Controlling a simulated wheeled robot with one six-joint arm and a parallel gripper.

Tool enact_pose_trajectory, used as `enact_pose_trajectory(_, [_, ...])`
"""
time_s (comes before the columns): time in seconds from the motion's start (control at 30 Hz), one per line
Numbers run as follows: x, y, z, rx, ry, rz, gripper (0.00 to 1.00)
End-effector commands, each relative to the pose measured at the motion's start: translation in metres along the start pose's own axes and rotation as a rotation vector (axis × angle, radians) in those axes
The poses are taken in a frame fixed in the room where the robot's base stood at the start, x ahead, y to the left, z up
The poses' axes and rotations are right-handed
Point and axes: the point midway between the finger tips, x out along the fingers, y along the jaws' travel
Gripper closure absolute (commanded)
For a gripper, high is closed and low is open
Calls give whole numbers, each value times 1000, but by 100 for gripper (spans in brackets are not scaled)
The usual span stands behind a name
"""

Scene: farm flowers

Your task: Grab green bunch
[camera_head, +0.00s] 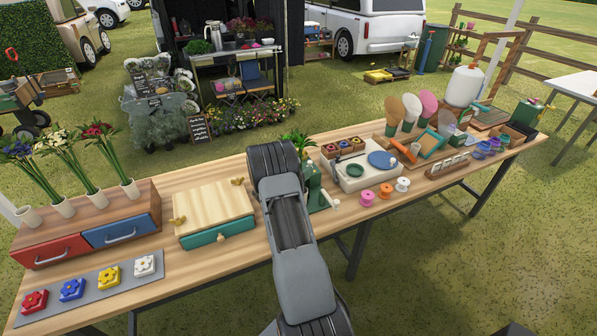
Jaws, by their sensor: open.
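A leafy green bunch (297,138) shows near the back edge of the wooden table (185,182), just right of the upper end of my arm. Only its leafy top is clear; its lower part is hidden behind my arm and a dark green device (315,183). My arm reaches up the middle of the picture, over the table. My gripper's fingers are hidden from this view, so their distance from the bunch cannot be told.
Left are flowers in white vases (63,207), a drawer box with a red drawer (50,252) and blue drawer (120,231), and a wooden box (213,206). Right are a pale unit (352,184), spools (367,198) and upright paddles (411,108). Bare tabletop shows along the front.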

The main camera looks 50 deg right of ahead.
Motion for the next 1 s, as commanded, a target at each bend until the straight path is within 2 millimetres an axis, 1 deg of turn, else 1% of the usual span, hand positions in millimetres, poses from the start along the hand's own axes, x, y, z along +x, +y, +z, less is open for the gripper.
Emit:
enact_pose_trajectory(0.17, [0, 0, 0, 0, 0, 0, 45])
enact_pose_trajectory(0.73, [0, 0, 0, 0, 0, 0, 98])
enact_pose_trajectory(0.77, [0, 0, 0, 0, 0, 1, 100])
enact_pose_trajectory(1.0, [0, 0, 2, 2, -1, 0, 100])
